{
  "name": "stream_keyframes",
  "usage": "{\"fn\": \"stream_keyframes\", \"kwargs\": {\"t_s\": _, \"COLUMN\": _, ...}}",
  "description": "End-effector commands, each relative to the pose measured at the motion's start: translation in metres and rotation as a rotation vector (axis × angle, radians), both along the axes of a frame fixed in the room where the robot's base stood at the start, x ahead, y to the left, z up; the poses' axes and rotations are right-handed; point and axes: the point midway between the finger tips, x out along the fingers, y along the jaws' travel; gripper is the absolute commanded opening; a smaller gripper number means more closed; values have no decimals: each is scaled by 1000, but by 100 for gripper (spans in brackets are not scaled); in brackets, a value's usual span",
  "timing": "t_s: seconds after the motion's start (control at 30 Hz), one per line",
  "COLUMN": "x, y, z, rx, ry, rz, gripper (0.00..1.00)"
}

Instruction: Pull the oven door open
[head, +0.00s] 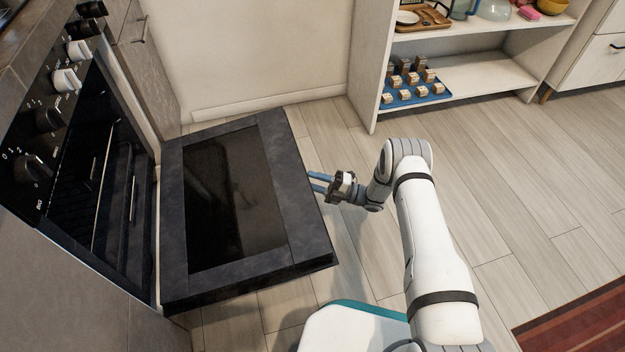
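The oven (95,165) stands at the left, with its dark cavity and side racks showing. Its door (300,215) is swung far down on its lower edge and lies close to level, with the dark glass pane facing up. My gripper (318,182) is at the door's outer edge, on the right side of the door. Two blue fingers point left toward that edge, with a gap between them. The door handle is hidden from this view. I cannot tell whether the fingers touch the door.
Control knobs (66,80) line the oven's front panel. A white shelf unit (480,75) with a blue tray (388,104) of small jars stands at the back. A red striped rug (580,325) lies at the lower right. The wooden floor (500,185) between is clear.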

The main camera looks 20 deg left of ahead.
Motion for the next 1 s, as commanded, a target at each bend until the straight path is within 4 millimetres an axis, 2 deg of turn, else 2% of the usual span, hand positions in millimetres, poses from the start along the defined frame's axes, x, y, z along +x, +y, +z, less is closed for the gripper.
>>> {"fn": "stream_keyframes", "kwargs": {"t_s": 0.1, "x": -2, "y": -4, "z": -11, "rx": 0, "ry": 1, "rz": -1, "gripper": 36}}
{"fn": "stream_keyframes", "kwargs": {"t_s": 1.0, "x": -12, "y": -33, "z": -64, "rx": -1, "ry": 1, "rz": -1, "gripper": 36}}
